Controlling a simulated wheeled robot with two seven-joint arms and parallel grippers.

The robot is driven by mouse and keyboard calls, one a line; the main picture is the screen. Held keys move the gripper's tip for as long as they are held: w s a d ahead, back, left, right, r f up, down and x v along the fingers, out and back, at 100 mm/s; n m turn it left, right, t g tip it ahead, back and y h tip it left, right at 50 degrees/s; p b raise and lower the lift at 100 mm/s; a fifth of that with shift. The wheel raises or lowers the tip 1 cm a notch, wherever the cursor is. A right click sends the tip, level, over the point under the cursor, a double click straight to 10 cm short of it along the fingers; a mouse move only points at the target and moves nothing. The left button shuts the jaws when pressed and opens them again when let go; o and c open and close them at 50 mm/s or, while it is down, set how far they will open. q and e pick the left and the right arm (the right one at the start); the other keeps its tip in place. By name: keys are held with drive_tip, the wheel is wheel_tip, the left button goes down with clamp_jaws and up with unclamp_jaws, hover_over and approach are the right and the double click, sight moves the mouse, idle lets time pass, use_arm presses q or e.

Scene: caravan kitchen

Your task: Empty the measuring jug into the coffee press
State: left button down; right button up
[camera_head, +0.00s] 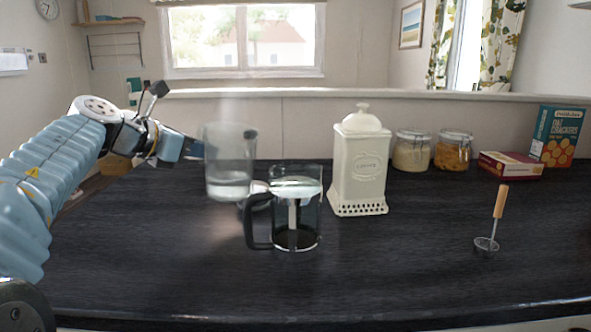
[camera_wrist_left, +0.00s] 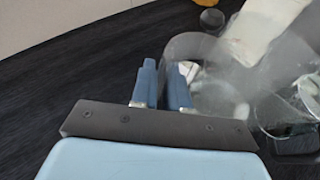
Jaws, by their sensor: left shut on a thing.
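The clear measuring jug (camera_head: 229,165) is upright in the head view, with a little clear liquid low inside. My left gripper (camera_head: 198,149) is shut on its left side, and in the wrist view my left gripper (camera_wrist_left: 165,85) has the blurred jug (camera_wrist_left: 200,50) at its fingertips. The jug looks raised above the worktop, to the left of and slightly behind the coffee press. The glass coffee press (camera_head: 308,215) stands upright with its black handle toward the left and something dark at its bottom. The press also shows, partly, in the wrist view (camera_wrist_left: 290,128). My right gripper is out of view.
A cream coffee canister (camera_head: 360,165) stands just right of and behind the press. Two glass jars (camera_head: 411,152) and cracker boxes (camera_head: 556,135) are at the back right. The dark worktop (camera_head: 180,270) is clear in front.

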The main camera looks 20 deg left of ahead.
use_arm(q)
drive_tip(key=s+d+r+m+t+y, duration=0.1)
drive_tip(key=d+r+m, duration=0.2)
drive_tip(key=r, duration=0.3)
drive_tip(key=s+d+r+m+t+y, duration=0.1)
drive_tip(key=d+r+m+y, duration=0.1)
drive_tip(key=r, duration=0.4)
drive_tip(key=shift+s+d+r+m+t+y, duration=0.25)
drive_tip(key=shift+s+d+m+t+y, duration=0.05)
drive_tip(key=shift+d+m, duration=0.55)
drive_tip(key=shift+s+d+r+m, duration=0.15)
drive_tip(key=shift+d+r+m, duration=0.1)
drive_tip(key=shift+d+r, duration=0.15)
drive_tip(key=shift+d+r+t+y, duration=0.2)
drive_tip(key=shift+t+y, duration=0.1)
drive_tip(key=shift+s+d+r+m, duration=0.1)
drive_tip(key=shift+s+d+m, duration=0.2)
drive_tip(key=shift+d+m, duration=0.3)
idle(0.6)
drive_tip(key=shift+s+d+r+m+t+y, duration=0.15)
drive_tip(key=shift+s+d+r+m+t, duration=0.1)
drive_tip(key=shift+d, duration=0.1)
drive_tip(key=shift+s+d+r+m+t+y, duration=0.1)
drive_tip(key=shift+d+m+t+y, duration=0.05)
drive_tip(key=shift+d+m, duration=0.15)
